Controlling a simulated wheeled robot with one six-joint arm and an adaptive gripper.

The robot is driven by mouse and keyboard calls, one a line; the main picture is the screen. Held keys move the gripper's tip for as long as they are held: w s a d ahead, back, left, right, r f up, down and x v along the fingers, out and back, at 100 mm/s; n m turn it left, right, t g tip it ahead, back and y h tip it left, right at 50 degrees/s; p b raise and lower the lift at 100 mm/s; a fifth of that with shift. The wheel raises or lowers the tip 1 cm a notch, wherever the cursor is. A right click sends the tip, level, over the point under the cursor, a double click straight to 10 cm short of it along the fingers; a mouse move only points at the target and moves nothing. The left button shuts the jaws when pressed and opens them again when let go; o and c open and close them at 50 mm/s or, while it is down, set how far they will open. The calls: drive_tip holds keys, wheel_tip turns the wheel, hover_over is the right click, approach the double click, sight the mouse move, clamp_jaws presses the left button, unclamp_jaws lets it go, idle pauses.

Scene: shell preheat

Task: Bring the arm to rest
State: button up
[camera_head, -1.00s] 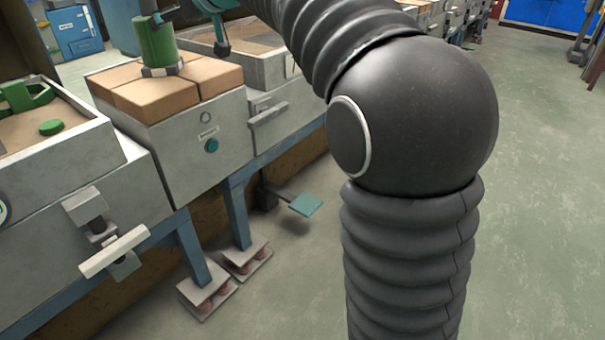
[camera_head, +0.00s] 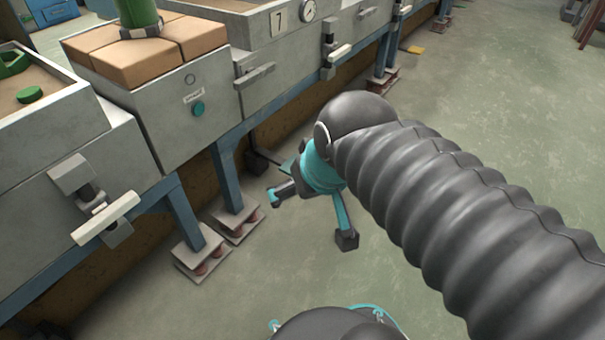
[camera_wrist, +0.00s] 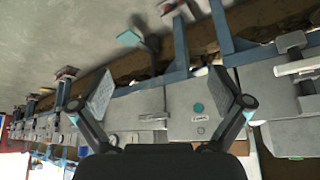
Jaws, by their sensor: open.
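My gripper (camera_head: 311,218) shows in the head view with its two fingers spread apart, hanging over the open floor beside the row of machines. Nothing is between its fingers. In the wrist view my gripper (camera_wrist: 163,95) is also open and empty, with the machine fronts showing beyond and between the fingers. My black ribbed arm comes in from the right of the head view, bends at a round joint and hides part of the floor. A green cylinder (camera_head: 138,14) stands upright on brown blocks (camera_head: 145,50), well apart from my gripper.
The grey block-topped unit (camera_head: 205,110) has a teal button (camera_head: 198,108). Handles such as the white one (camera_head: 105,218) stick out from the machine fronts. Blue legs end in footed pads (camera_head: 200,250) on the floor. The green-grey floor (camera_head: 500,110) is clear to the right.

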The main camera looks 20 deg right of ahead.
drive_tip(key=shift+s+d+f, duration=0.25)
drive_tip(key=shift+s+f, duration=0.2)
drive_tip(key=shift+s+d+f, duration=0.2)
drive_tip(key=shift+s+f, duration=0.25)
wheel_tip(320, 180, up, 8)
drive_tip(key=p, duration=0.7)
drive_tip(key=shift+p, duration=0.4)
